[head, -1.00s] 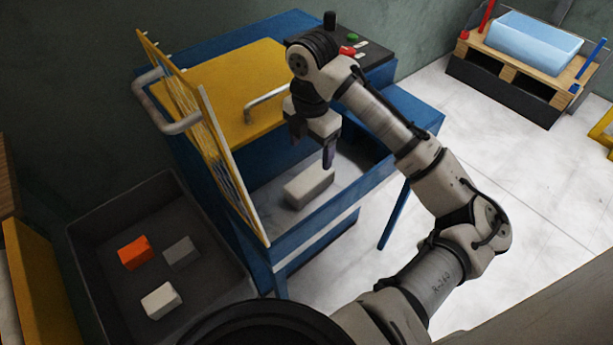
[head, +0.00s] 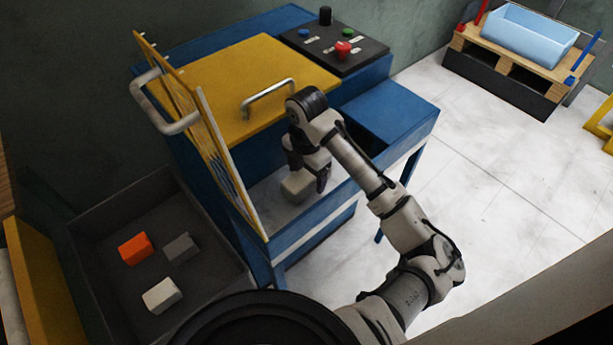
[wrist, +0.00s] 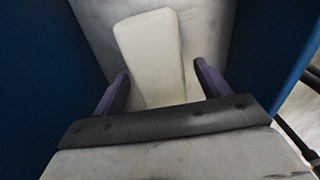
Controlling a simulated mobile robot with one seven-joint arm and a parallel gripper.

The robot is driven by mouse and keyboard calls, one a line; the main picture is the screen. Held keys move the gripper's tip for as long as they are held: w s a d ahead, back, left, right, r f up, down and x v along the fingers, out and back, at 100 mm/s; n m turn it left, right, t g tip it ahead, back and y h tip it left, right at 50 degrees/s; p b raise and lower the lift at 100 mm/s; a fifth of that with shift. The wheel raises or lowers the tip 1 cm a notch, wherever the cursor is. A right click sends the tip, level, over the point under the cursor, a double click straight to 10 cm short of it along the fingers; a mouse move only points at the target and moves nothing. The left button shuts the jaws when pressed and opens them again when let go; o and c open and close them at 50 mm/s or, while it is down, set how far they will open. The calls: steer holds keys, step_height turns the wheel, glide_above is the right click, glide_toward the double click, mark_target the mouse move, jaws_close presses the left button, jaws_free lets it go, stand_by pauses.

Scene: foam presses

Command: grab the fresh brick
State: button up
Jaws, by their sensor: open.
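A pale off-white brick (head: 297,186) lies on the grey bed of the blue press, in front of the yellow cover. In the wrist view the brick (wrist: 150,52) lies lengthwise, its near end between the two purple fingers. My gripper (head: 314,186) is low over the press bed at the brick, partly hiding it in the head view. In the wrist view my gripper (wrist: 160,84) is open, with a gap visible between each finger and the brick.
A dark bin (head: 207,301) at the lower left holds an orange brick (head: 135,248), a grey brick (head: 181,248) and a white brick (head: 162,295). A barred guard (head: 205,130) stands left of the press bed. A control panel (head: 334,50) sits at the back.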

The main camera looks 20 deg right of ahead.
steer(key=shift+f, duration=0.1)
steer(key=c, duration=1.2)
steer(key=shift+c, duration=0.2)
